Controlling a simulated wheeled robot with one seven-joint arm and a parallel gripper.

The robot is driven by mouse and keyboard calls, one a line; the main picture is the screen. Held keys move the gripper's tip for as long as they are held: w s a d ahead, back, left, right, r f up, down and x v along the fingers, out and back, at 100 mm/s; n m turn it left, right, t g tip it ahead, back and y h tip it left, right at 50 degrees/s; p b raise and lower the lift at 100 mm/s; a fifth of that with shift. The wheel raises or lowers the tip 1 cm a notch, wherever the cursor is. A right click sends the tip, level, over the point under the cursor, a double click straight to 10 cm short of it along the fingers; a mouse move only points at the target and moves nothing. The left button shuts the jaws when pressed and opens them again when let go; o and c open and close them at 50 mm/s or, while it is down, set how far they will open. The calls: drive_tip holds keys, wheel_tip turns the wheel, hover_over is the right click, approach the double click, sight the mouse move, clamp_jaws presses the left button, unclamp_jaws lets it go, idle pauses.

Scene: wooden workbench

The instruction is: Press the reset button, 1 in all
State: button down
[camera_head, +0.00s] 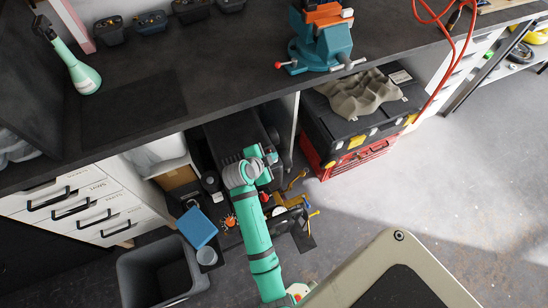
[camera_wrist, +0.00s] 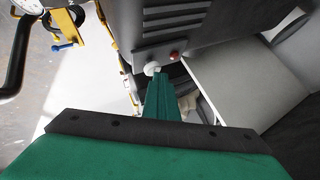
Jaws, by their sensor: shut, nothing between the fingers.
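A small red button (camera_wrist: 174,55) sits on the lower part of a dark grey machine housing (camera_wrist: 190,25) with vent slots in the wrist view. A pale round knob (camera_wrist: 151,68) shows just left of it. My gripper (camera_wrist: 160,82) is shut and empty, its green fingers pointing at the housing with the tip just below the button and knob. I cannot tell whether the tip touches anything. In the head view my gripper (camera_head: 268,155) is under the bench in front of the dark machine (camera_head: 236,131), and the button cannot be made out there.
The dark workbench top (camera_head: 220,60) overhangs the machine. White drawers (camera_head: 85,205) and a grey bin (camera_head: 150,275) stand left. A red and black toolbox (camera_head: 350,150) stands right. Yellow clamps (camera_head: 297,183) lie near the arm. A pale panel (camera_wrist: 235,85) borders the housing. Open floor lies right.

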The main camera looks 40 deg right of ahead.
drive_tip(key=shift+f, duration=0.2)
drive_tip(key=shift+w+f, duration=0.15)
drive_tip(key=shift+f, duration=0.05)
idle(0.5)
drive_tip(key=shift+d, duration=0.1)
drive_tip(key=shift+s+r, duration=0.2)
drive_tip(key=shift+r, duration=0.6)
drive_tip(key=shift+s+r, duration=0.1)
drive_tip(key=shift+r, duration=0.35)
